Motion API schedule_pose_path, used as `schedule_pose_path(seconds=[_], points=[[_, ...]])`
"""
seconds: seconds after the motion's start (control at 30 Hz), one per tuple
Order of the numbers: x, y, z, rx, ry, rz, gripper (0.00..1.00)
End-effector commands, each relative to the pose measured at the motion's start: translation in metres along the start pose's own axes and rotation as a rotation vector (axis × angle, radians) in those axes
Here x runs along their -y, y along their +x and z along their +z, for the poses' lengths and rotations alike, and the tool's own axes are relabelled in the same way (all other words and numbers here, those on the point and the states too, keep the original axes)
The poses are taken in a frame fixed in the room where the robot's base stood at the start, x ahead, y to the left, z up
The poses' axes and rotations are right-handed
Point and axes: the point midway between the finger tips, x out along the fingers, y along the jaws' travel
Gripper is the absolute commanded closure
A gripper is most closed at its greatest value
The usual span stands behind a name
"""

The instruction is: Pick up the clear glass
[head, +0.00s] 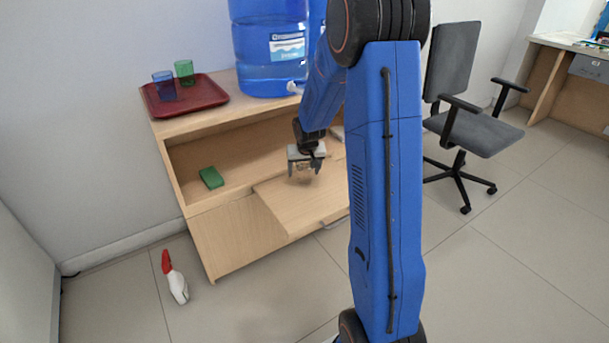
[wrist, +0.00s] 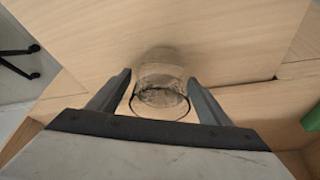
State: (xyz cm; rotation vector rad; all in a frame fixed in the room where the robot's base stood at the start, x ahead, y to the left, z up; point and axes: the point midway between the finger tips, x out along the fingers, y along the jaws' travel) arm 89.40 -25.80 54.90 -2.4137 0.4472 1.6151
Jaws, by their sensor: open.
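The clear glass (wrist: 160,84) is in the middle of the wrist view, its round rim towards my gripper. It is see-through and shows against the pale wood of the lowered cabinet flap (head: 300,200) or shelf. My gripper (wrist: 160,98) is open, with one finger on each side of the glass. I cannot tell whether the fingers touch it. In the head view my gripper (head: 305,168) hangs above the inner edge of the flap, and the glass is hard to make out beneath it.
A green block-like item (head: 211,177) lies inside the cabinet, to the left. On top stand a red tray (head: 215,98) with a blue glass (head: 164,86) and a green glass (head: 185,72), and a big blue water bottle (head: 262,70). A spray bottle (head: 176,285) is on the floor.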

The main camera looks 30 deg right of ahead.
Motion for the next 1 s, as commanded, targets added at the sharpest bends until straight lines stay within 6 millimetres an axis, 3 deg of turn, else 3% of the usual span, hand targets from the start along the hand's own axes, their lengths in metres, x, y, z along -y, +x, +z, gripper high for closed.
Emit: schedule_pose_path(seconds=[0.23,0.43,0.5,1.0], points=[[0.0,0.0026,-0.0004,-0.001,0.0,0.0,0.28],[0.0001,0.0025,-0.0004,-0.001,-0.001,0.0,0.76],[0.0001,0.0022,-0.0007,-0.002,-0.001,0.0,0.85],[0.0002,-0.0028,-0.003,-0.002,-0.001,0.0,0.85]])
